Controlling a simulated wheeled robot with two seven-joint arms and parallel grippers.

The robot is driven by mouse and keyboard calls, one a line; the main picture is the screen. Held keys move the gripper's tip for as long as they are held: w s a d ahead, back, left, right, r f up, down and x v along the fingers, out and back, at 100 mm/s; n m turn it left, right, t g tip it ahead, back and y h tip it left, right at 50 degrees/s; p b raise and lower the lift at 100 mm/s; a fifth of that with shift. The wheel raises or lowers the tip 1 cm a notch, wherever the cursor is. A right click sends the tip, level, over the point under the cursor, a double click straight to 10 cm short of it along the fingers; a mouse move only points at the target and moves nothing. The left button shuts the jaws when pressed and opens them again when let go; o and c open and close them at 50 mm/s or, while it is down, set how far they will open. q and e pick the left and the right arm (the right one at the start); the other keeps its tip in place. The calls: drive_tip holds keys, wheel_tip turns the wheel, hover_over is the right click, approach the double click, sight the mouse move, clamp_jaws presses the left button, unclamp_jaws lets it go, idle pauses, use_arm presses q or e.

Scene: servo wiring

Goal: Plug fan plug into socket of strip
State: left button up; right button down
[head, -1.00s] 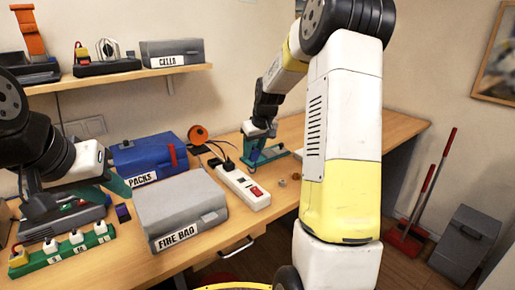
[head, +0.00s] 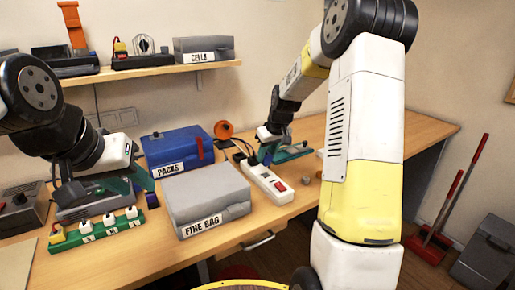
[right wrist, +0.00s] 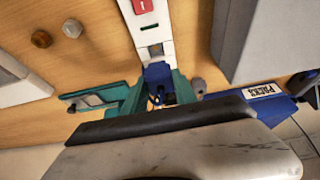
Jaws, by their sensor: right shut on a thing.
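The white power strip (head: 268,184) lies on the bench with its red switch toward the front; it also shows at the top of the right wrist view (right wrist: 150,32). My right gripper (head: 270,156) is at the strip's far end, its teal fingers closed around a small blue plug (right wrist: 158,72), seemingly the fan plug. In the right wrist view the plug lines up with the strip and overlaps its end; whether it sits in a socket I cannot tell. A dark plug and cable (head: 243,155) show by the strip's far end.
A grey fire bag box (head: 205,195) stands left of the strip and a blue packs box (head: 175,152) behind it. A green strip with white plugs (head: 100,230) is at front left. An orange round thing (head: 223,130) is at the back. Small nuts (right wrist: 72,28) lie beside the strip.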

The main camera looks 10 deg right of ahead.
sight(268, 163)
drive_tip(key=shift+f, duration=1.65)
drive_tip(key=shift+f, duration=1.2)
drive_tip(key=c, duration=0.9)
unclamp_jaws()
drive_tip(key=v, duration=0.7)
drive_tip(key=shift+s+d+r, duration=0.1)
drive_tip(key=shift+r, duration=0.3)
